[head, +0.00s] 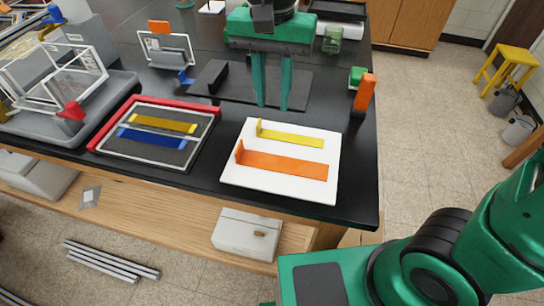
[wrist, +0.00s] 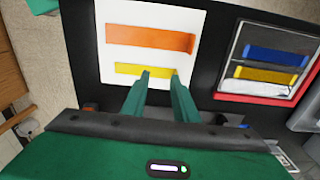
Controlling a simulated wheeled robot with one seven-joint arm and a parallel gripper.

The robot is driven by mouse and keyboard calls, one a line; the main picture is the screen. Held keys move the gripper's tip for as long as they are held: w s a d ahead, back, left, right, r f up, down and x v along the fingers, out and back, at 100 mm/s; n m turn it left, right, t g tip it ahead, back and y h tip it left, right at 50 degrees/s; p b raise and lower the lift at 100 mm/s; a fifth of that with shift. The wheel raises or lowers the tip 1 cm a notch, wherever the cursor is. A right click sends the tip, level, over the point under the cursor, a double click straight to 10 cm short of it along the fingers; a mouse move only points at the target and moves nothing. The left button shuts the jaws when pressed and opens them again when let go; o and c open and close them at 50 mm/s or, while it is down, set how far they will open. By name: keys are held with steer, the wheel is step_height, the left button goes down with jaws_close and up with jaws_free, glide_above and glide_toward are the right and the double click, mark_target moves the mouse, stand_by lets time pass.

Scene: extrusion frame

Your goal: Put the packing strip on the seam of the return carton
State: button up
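A white board (head: 275,188) lies near the front edge of the black table. On it lie a yellow strip (head: 290,139) and a longer orange strip (head: 285,165), each with a raised tab at its left end. Both strips also show in the wrist view, orange (wrist: 148,38) and yellow (wrist: 128,69). I cannot tell which strip is the packing strip, and I recognise no carton or seam. My gripper (head: 272,107) points down behind the board in the head view. Its fingers are apart and empty; in the wrist view the fingertips (wrist: 160,73) appear near the yellow strip.
Left of the board, a framed dark panel with a red edge (head: 165,104) bears yellow (head: 163,123) and blue (head: 152,138) strips. A grey tray with clear frames stands farther left. An orange upright block (head: 364,92) stands near the table's right edge.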

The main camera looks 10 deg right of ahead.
glide_above(239, 146)
step_height(239, 146, down, 10)
steer(key=shift+f, duration=0.1)
stand_by(0.5)
steer(key=shift+c, duration=0.4)
jaws_close()
